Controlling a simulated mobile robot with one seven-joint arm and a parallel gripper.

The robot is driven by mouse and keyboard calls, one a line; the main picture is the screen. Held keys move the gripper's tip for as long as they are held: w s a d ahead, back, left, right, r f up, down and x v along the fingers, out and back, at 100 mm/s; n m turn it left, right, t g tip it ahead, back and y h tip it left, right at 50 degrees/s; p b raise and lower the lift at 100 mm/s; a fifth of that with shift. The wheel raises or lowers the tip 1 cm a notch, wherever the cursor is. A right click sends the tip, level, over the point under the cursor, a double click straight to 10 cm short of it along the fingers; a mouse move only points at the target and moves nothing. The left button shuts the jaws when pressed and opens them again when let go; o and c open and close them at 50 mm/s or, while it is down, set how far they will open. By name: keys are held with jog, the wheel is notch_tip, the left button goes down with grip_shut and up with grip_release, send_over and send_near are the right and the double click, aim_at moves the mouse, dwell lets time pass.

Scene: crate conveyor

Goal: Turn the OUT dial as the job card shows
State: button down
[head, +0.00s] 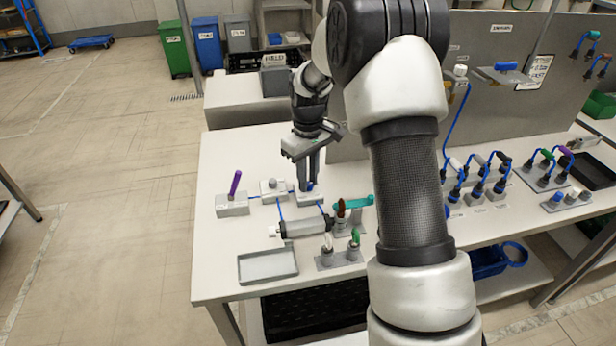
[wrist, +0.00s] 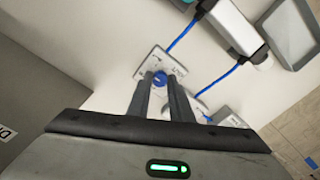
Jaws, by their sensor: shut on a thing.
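A blue dial (wrist: 160,77) sits on a small light plate (wrist: 146,70) on the bench. A label is beside it, too small to read for sure. My gripper (wrist: 159,80) has its two fingers closed on the sides of the dial, pointing down at it. In the head view my gripper (head: 308,184) stands over the same plate (head: 301,198), and the fingers partly hide the blue dial. A white card (head: 540,71) with dark print hangs on the grey panel; its content is too small to read.
A grey cylinder (head: 304,228), a teal handle (head: 354,202) and an empty tray (head: 268,266) lie nearer. Blue lines run between the blocks.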

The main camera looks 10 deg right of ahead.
jog(key=m, duration=0.6)
jog(key=shift+p, duration=0.4)
jog(key=shift+m, duration=0.4)
jog(key=c, duration=1.6)
grip_release()
jog(key=shift+r, duration=0.15)
notch_tip(320, 180, up, 17)
jog(key=shift+r+p, duration=0.15)
jog(key=shift+p, duration=0.7)
